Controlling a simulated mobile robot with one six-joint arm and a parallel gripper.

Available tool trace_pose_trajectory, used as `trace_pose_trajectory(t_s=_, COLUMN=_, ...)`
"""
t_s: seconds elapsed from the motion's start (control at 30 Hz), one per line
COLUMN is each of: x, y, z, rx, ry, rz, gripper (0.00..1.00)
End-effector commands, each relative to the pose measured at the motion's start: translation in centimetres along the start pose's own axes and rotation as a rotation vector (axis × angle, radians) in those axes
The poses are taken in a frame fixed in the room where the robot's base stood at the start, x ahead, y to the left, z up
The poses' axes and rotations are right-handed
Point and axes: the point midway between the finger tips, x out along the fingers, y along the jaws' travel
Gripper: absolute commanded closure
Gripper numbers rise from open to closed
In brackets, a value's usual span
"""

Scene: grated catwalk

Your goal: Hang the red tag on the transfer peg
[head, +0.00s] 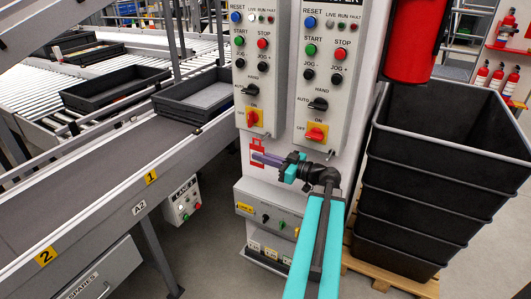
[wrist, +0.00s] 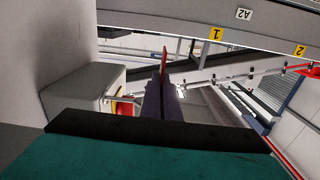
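The red tag (head: 257,146) shows in front of the white panel, just below the left control station. In the wrist view the red tag (wrist: 164,62) is seen nearly edge-on at the tips of the purple fingers. My gripper (head: 262,158) points left in the head view, and its fingers (wrist: 163,88) are closed together on the tag. The tag appears to be held clear of the panel's controls.
Two control stations (head: 285,60) with red rotary switches sit above my gripper. A grey switch box (head: 270,222) is below it. The conveyor (head: 110,190) runs along the left. Stacked black bins (head: 425,190) stand at the right, below a red cylinder (head: 412,40).

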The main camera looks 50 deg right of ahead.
Motion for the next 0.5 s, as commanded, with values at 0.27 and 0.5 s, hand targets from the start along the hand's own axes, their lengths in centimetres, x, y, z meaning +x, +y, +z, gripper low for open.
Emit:
trace_pose_trajectory(t_s=0.27, x=0.0, y=-0.61, z=0.06, rx=0.0, ry=0.0, rz=0.0, gripper=1.0)
trace_pose_trajectory(t_s=0.5, x=0.01, y=-1.08, z=0.06, rx=0.001, ry=0.0, rz=0.0, gripper=1.0)
